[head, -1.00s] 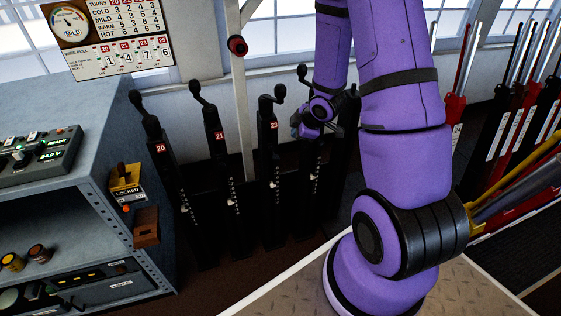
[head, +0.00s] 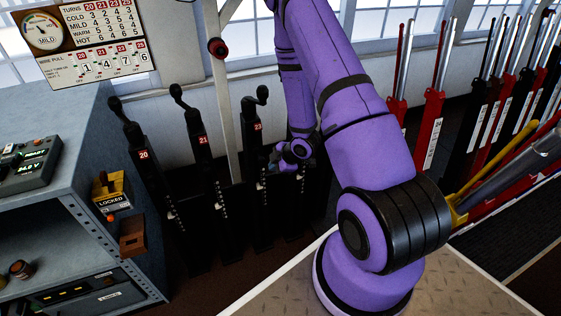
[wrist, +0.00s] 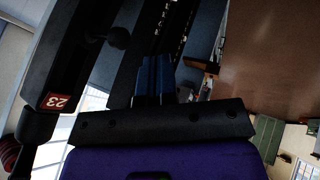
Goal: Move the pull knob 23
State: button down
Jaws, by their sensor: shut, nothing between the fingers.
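The black lever post marked 23 (head: 256,150) stands upright with a cranked handle on top. It also shows in the wrist view (wrist: 75,60), its red 23 label upside down. A small round black knob (wrist: 118,38) sticks out from this post on a short stem. My gripper (head: 272,163) is beside the right side of post 23, below its label. In the wrist view my blue fingers (wrist: 154,62) are together and empty. They appear to the right of the knob and lower in the picture, apart from it. The knob cannot be made out in the head view.
Posts 20 (head: 146,165) and 21 (head: 203,150) stand left of post 23. A white upright pole (head: 222,110) rises behind them. A grey cabinet (head: 75,165) is at left. Red and black levers (head: 430,120) stand at right. My arm hides the area behind it.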

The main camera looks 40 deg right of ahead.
aim_at(262, 157)
jog(key=w+f, duration=0.2)
jog(key=w, duration=0.3)
jog(key=shift+w+d+f, duration=0.15)
jog(key=shift+w+f, duration=0.2)
jog(key=shift+w+d, duration=0.2)
jog(key=shift+w, duration=0.55)
jog(key=shift+w+d, duration=0.2)
jog(key=shift+w, duration=0.5)
